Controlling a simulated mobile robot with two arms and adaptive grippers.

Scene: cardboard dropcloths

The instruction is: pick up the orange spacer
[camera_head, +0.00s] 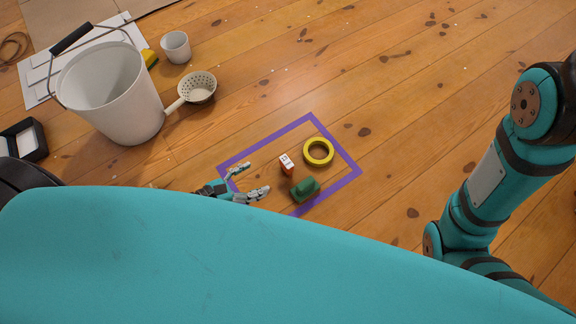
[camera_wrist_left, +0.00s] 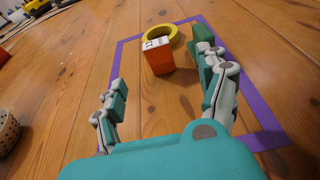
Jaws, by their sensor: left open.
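The orange spacer (camera_head: 287,164) is a small upright block with a white, marked top. It stands on the wooden floor inside a purple tape outline (camera_head: 345,166). In the left wrist view the orange spacer (camera_wrist_left: 159,58) is ahead of the fingers, between their lines and apart from both. My left gripper (camera_head: 252,181) is open and empty, at the left side of the outline; it also shows in the left wrist view (camera_wrist_left: 168,88). My right gripper is out of view; only my right arm shows at the right.
A yellow tape ring (camera_head: 307,152) lies behind the spacer. A green block (camera_head: 304,190) sits close by, beside the right finger in the left wrist view. A white bucket (camera_head: 112,100), a strainer (camera_head: 199,88) and a cup (camera_head: 176,47) stand at upper left. The floor at upper right is clear.

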